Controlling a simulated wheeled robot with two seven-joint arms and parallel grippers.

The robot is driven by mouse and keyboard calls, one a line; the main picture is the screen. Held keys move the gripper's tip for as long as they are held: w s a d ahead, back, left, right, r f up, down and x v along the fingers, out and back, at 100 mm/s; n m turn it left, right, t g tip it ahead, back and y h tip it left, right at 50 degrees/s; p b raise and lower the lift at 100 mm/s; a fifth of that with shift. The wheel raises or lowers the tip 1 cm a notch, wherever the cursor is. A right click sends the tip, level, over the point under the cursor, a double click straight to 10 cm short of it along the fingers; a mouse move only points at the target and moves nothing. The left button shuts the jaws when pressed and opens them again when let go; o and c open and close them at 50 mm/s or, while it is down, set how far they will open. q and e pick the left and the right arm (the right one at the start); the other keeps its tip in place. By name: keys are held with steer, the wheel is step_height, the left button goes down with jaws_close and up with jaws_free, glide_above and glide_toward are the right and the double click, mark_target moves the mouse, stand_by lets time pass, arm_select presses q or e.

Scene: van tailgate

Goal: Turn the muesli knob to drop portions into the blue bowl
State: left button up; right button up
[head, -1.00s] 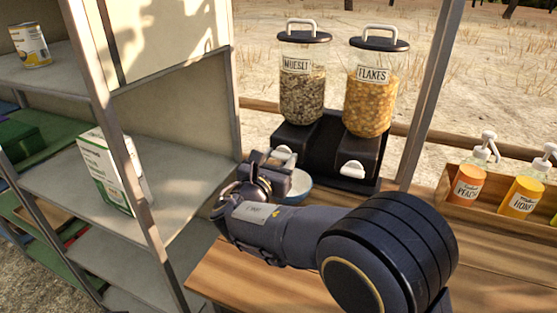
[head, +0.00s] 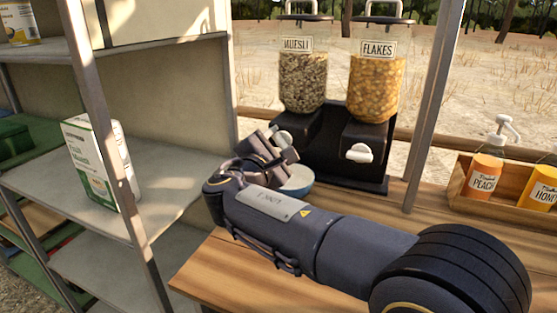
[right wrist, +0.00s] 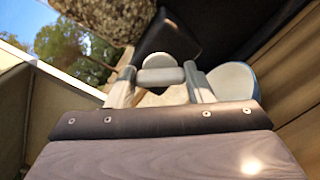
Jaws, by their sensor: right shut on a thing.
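The muesli dispenser (head: 303,82) is a clear canister of muesli on a black stand. Its white knob (head: 283,136) is partly hidden by my right gripper (head: 277,143), which is tilted in front of it. In the right wrist view the pale knob (right wrist: 160,76) sits between the two fingers, and the gripper (right wrist: 162,88) is shut on it. My left gripper is not in view.
The flakes dispenser (head: 376,80) with its white knob (head: 358,152) stands just right. A wooden box (head: 462,192) with pump bottles is at the right, past a grey post (head: 428,110). A metal shelf (head: 60,190) with a carton (head: 98,160) stands close at left.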

steer(key=m+b, duration=0.1)
steer(key=b, duration=0.1)
steer(key=m+b, duration=0.1)
steer(key=m, duration=0.1)
steer(key=m+b, duration=0.2)
steer(key=shift+f+b, duration=0.3)
steer(key=shift+f, duration=0.05)
steer(key=shift+r+m+b, duration=0.15)
steer(key=shift+m+b, duration=1)
steer(key=shift+m, duration=0.35)
steer(key=o, duration=1)
steer(key=shift+c, duration=0.2)
steer(key=shift+r, duration=0.1)
steer(key=shift+s, duration=0.15)
steer(key=v, duration=0.7)
steer(key=shift+s+a, duration=0.15)
steer(key=shift+s, duration=0.1)
